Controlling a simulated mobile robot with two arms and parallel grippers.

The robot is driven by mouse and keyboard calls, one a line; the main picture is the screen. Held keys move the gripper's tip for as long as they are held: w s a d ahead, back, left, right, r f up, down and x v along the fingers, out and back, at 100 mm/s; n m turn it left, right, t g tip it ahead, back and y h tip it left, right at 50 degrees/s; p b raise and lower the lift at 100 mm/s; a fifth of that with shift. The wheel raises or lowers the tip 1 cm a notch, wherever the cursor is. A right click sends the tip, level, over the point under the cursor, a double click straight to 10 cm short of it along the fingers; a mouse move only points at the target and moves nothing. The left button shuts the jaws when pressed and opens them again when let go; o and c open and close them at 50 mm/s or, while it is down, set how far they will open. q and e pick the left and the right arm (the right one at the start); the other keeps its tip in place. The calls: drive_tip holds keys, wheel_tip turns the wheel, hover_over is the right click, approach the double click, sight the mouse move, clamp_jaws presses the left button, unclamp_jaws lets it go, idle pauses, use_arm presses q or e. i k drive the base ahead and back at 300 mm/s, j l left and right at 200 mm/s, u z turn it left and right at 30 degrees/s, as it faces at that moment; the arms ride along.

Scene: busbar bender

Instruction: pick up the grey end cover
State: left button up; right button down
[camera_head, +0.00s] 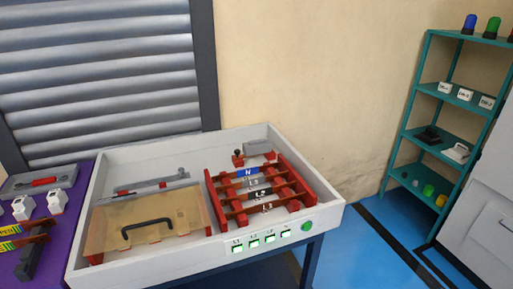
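A small grey box-like piece (258,147) lies at the back right inside the white tray-like cabinet (330,205); it looks like the grey end cover, but I cannot be sure. A red part with a dark knob (238,158) stands just left of it. In front of it is a red rack with bars labelled N, L3, L2 and L1 (258,187). Neither of my grippers is in view.
A tan clear panel with a black handle (150,232) covers the cabinet's front left. A grey bar mechanism (155,187) lies behind it. A purple table (65,245) with white parts and a grey tray (40,183) is at left. A green shelf (400,135) stands at right.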

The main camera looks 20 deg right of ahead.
sight(262, 146)
drive_tip(key=i+l+z, duration=0.15)
drive_tip(key=l+z, duration=0.3)
drive_tip(key=i+l+z, duration=0.2)
drive_tip(key=l+z, duration=0.2)
drive_tip(key=i+l+z, duration=0.25)
drive_tip(key=l+z, duration=0.2)
drive_tip(key=i+l+z, duration=0.3)
drive_tip(key=z, duration=0.15)
drive_tip(key=i+l+z, duration=0.15)
drive_tip(key=i, duration=0.3)
drive_tip(key=i+l+z, duration=0.1)
drive_tip(key=i, duration=0.3)
drive_tip(key=i+u, duration=0.55)
drive_tip(key=u, duration=0.2)
drive_tip(key=i+l+u, duration=0.2)
drive_tip(key=u, duration=0.2)
drive_tip(key=i, duration=0.05)
